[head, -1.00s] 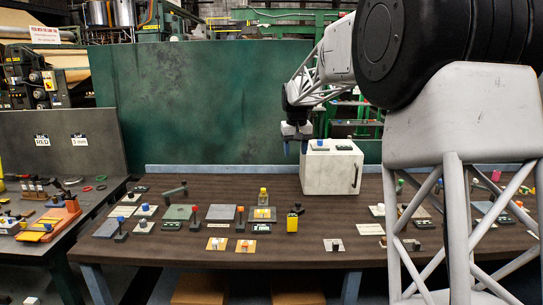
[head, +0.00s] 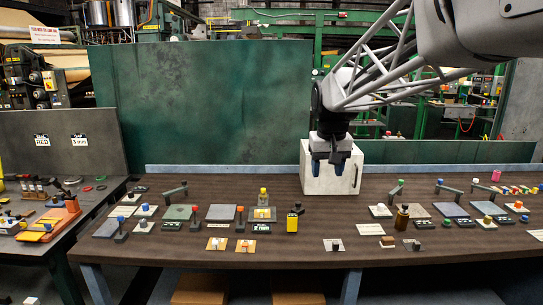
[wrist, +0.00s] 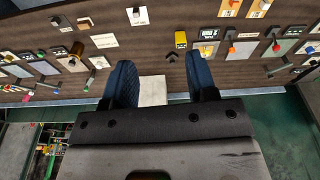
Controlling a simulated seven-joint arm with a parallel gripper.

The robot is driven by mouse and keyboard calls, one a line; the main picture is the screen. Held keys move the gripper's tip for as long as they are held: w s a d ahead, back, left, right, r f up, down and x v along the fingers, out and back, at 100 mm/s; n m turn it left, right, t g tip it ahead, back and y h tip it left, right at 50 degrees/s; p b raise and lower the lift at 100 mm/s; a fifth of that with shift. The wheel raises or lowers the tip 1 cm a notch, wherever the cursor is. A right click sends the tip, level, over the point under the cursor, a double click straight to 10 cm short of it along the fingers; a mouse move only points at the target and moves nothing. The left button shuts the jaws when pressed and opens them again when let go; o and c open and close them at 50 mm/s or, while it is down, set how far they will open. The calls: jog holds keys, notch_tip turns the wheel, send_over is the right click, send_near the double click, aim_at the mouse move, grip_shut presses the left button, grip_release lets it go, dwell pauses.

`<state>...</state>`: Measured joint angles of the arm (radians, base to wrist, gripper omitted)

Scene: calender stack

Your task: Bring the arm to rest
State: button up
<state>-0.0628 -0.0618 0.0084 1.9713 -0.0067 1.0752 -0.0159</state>
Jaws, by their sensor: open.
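My gripper (head: 331,166) hangs with its blue fingers pointing down in the head view, in front of the upper part of a white box (head: 323,186) on the dark workbench (head: 270,235). In the wrist view my gripper (wrist: 158,68) has its two blue fingers well apart, with nothing held between them. Part of the white box (wrist: 153,92) shows beyond the gap. I cannot tell the exact height of the fingers over the box. My arm reaches in from the upper right of the head view.
A side table (head: 60,240) with an orange tool is at left.

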jog(key=s+d+f, duration=0.1)
jog(key=s+f, duration=0.3)
jog(key=s, duration=0.7)
jog(key=s+d+f, duration=0.2)
jog(key=s+f, duration=0.2)
jog(key=s, duration=0.8)
jog(key=s+d+f+m, duration=0.1)
jog(key=s+f, duration=0.3)
jog(key=s, duration=0.7)
jog(key=shift+s+d+t, duration=0.15)
jog(key=shift+t, duration=0.25)
